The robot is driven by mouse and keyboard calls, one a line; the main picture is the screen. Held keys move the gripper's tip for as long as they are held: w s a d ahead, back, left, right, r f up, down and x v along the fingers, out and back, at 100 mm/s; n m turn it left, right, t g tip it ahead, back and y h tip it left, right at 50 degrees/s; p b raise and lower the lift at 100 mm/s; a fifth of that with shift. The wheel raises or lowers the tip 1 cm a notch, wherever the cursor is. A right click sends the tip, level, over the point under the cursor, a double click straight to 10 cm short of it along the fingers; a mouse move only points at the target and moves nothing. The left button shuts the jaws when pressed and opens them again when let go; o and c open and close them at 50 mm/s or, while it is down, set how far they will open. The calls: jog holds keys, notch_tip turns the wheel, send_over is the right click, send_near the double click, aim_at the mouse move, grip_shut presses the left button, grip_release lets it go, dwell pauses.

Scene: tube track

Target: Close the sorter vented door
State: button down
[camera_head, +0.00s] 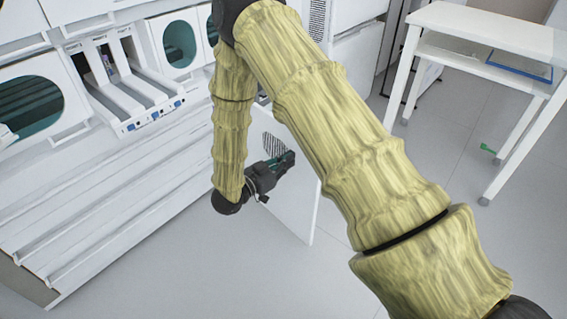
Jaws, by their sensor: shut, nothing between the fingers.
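The sorter (120,170) is a white machine along the left and back, with oval dark windows. Its vented door (296,204) is a white panel with a dark striped vent near its upper part. The door stands open, sticking out from the sorter toward the aisle. My gripper (289,158) is shut and empty, in front of the door face near the vent. Whether it touches the door cannot be told. My arm hides the door's hinge side and part of the sorter behind it.
A white table (480,30) with a lower shelf and a blue-edged tray (519,66) stands at the right. A small green object (488,148) is near the table's legs. A slotted rack (125,85) juts from the sorter. The grey floor right of the door is clear.

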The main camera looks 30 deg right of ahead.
jog(key=x, duration=1)
jog(key=shift+p, duration=0.35)
jog(key=shift+w+d, duration=0.1)
